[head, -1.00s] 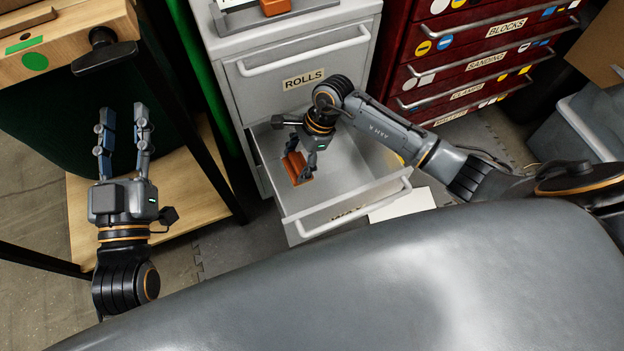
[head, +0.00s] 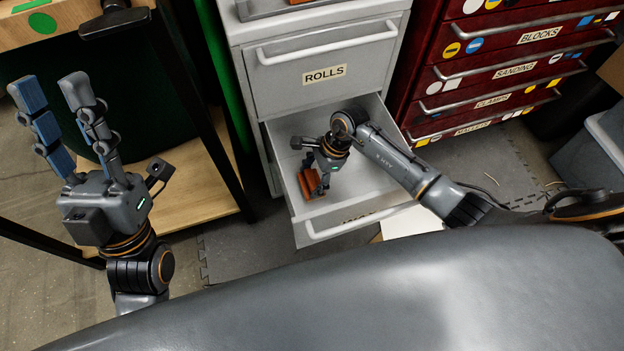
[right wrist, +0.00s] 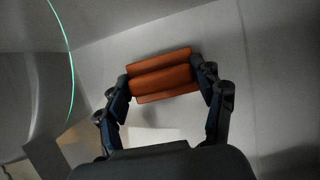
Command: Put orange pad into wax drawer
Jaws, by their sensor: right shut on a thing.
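The orange pad (right wrist: 161,77) is between the fingers of my right gripper (right wrist: 161,82) in the right wrist view, and both fingertips touch its ends. In the head view the pad (head: 309,183) shows below my right gripper (head: 318,172), inside the open lower drawer (head: 370,177) of the grey cabinet. That drawer's label is mostly hidden by my right arm. I cannot tell whether the pad touches the drawer floor. My left gripper (head: 52,100) is open and empty at the left, with its fingers pointing up the picture.
A shut drawer labelled ROLLS (head: 325,75) is above the open one. A red cabinet (head: 500,70) with labelled drawers stands to the right. A wooden stand (head: 190,185) with a black frame is at the left. A white sheet (head: 412,222) lies by the drawer front.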

